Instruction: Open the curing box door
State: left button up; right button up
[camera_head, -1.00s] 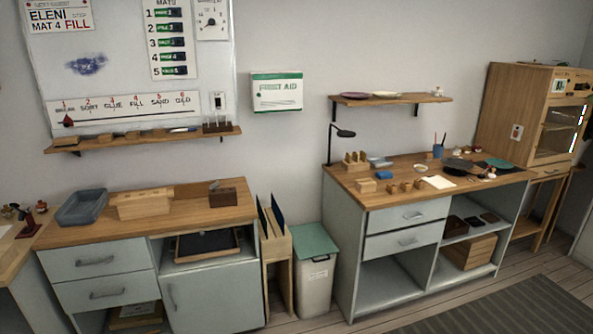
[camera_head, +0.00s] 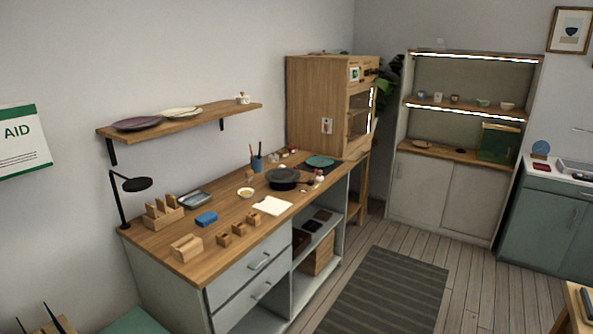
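The curing box (camera_head: 315,107) is a tall wooden cabinet at the far end of the workbench, on a wooden stand. Its glazed door (camera_head: 360,112) is on the right-hand face and is seen at a steep angle, with a bright light strip along it. The door looks closed, but the angle makes this hard to be sure of. A small control panel sits above the door. Neither of my grippers is in view.
A workbench (camera_head: 222,233) with a lamp, wooden blocks and a dark round pan stands along the left wall. A striped rug (camera_head: 385,295) lies on open floor to its right. Lit shelves (camera_head: 440,195) stand at the back; a green cabinet (camera_head: 545,215) is far right.

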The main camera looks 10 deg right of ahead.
aim_at(345, 150)
jog(key=i+l+z, duration=0.25)
jog(key=i+z, duration=0.65)
jog(key=i+j+z, duration=0.1)
jog(key=i+z, duration=0.3)
jog(key=i, duration=0.25)
